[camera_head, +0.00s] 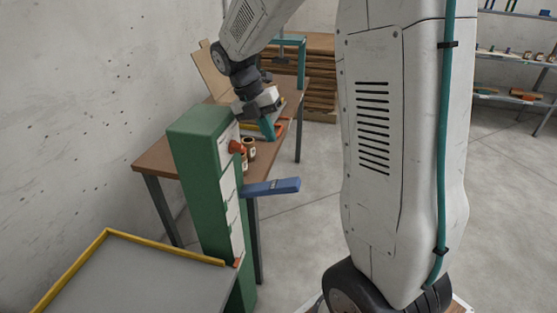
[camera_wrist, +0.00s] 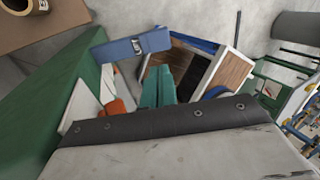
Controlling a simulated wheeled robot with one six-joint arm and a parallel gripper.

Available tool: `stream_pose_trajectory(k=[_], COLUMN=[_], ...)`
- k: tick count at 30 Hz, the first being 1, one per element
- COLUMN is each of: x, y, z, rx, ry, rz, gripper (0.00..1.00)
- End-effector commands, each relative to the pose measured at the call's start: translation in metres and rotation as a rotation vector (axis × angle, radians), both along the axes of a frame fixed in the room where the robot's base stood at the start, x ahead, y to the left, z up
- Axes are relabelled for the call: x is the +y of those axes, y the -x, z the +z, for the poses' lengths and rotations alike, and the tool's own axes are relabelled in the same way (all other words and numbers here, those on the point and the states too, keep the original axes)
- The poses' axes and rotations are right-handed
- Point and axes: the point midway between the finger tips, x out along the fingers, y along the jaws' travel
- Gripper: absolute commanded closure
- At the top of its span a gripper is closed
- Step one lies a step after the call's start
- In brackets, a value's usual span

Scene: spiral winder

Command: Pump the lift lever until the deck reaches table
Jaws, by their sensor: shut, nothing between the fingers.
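The blue lift lever (camera_head: 272,187) sticks out to the right from the green lift column (camera_head: 195,150). It also shows in the wrist view (camera_wrist: 128,46), near the top left. The grey deck (camera_head: 150,280) with a yellow rim sits low at the column's near side, well below the brown table (camera_head: 157,160) behind. My gripper (camera_head: 268,129) has teal fingers, closed together and empty, above the lever and apart from it. In the wrist view the fingers (camera_wrist: 158,84) point toward the floor area, with the lever just beyond their tips in the picture.
A red-orange knob (camera_head: 236,147) sits on the column's upper face. Small jars (camera_head: 248,150) stand on the table. A stack of brown boards (camera_head: 318,75) is at the back and shelves (camera_head: 510,90) at the right.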

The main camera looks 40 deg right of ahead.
Motion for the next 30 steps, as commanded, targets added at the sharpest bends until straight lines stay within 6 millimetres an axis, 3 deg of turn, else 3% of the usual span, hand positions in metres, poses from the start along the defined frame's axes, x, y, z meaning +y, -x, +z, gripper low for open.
stream_pose_trajectory(k=[18, 24, 30], x=[-0.024, -0.028, -0.029], y=[0.034, 0.039, 0.04], z=[-0.106, -0.123, -0.127], rx=[0.003, 0.001, 0.0], ry=[-0.001, -0.001, 0.0], rz=[0.002, 0.004, 0.004], gripper=[1.0, 1.0, 1.0])
